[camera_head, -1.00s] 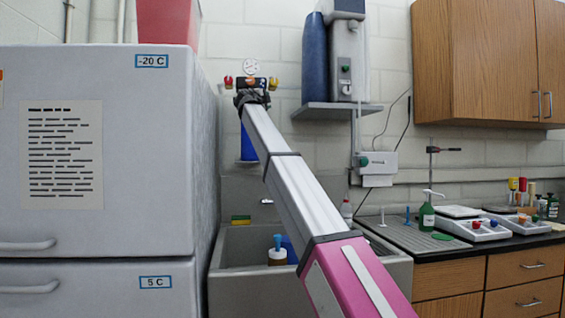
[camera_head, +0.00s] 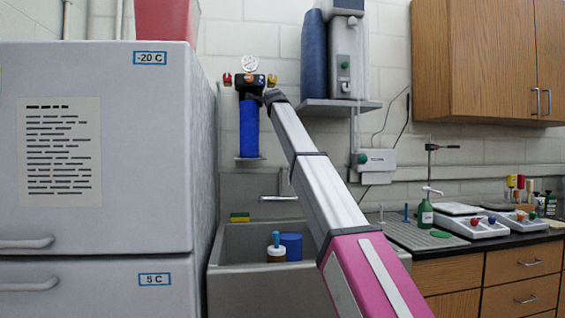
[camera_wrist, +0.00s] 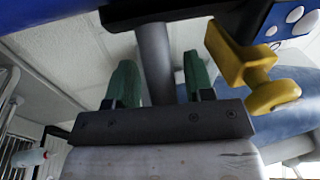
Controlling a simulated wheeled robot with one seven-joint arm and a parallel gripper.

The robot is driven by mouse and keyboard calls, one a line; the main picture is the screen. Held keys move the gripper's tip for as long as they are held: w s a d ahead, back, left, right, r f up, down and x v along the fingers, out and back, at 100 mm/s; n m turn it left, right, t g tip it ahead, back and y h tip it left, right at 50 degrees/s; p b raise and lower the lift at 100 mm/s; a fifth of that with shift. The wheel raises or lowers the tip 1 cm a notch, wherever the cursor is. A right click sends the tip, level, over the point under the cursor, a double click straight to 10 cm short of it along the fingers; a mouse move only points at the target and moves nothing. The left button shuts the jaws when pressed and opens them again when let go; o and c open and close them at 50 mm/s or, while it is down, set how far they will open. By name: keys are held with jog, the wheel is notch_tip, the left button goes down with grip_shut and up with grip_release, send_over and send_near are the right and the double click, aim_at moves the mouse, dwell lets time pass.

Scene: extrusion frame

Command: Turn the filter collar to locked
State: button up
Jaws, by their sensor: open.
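The filter is a blue upright cylinder (camera_head: 249,130) on the wall beside the refrigerator, under a dark head with a round gauge (camera_head: 250,63). The collar is too small in the head view to read its position. The end of my arm is at the right side of the filter's top. In the wrist view my gripper (camera_wrist: 161,85) is open, with a green finger on each side of a grey post (camera_wrist: 155,60). Gaps show between post and fingers. The post meets a dark bar (camera_wrist: 185,14); I cannot tell whether these belong to the collar.
A yellow valve handle (camera_wrist: 255,75) is close to the right finger. In the head view, a red knob (camera_head: 227,79) is left of the filter head. The refrigerator (camera_head: 100,160) stands close on the left. A sink (camera_head: 240,265) with a faucet (camera_head: 280,198) is below.

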jog(key=shift+w+n+g+y, duration=1.4)
jog(key=shift+w+n+y, duration=0.8)
jog(key=shift+y, duration=1.3)
jog(key=v, duration=1.1)
jog(key=s+f+n+g+h, duration=0.1)
jog(key=s+f, duration=0.3)
jog(key=f, duration=0.8)
jog(key=s+f+n+g+h, duration=0.1)
jog(key=s+f, duration=0.3)
jog(key=f, duration=0.9)
jog(key=shift+d+g, duration=0.2)
jog(key=shift+g, duration=0.4)
jog(key=shift+s, duration=0.1)
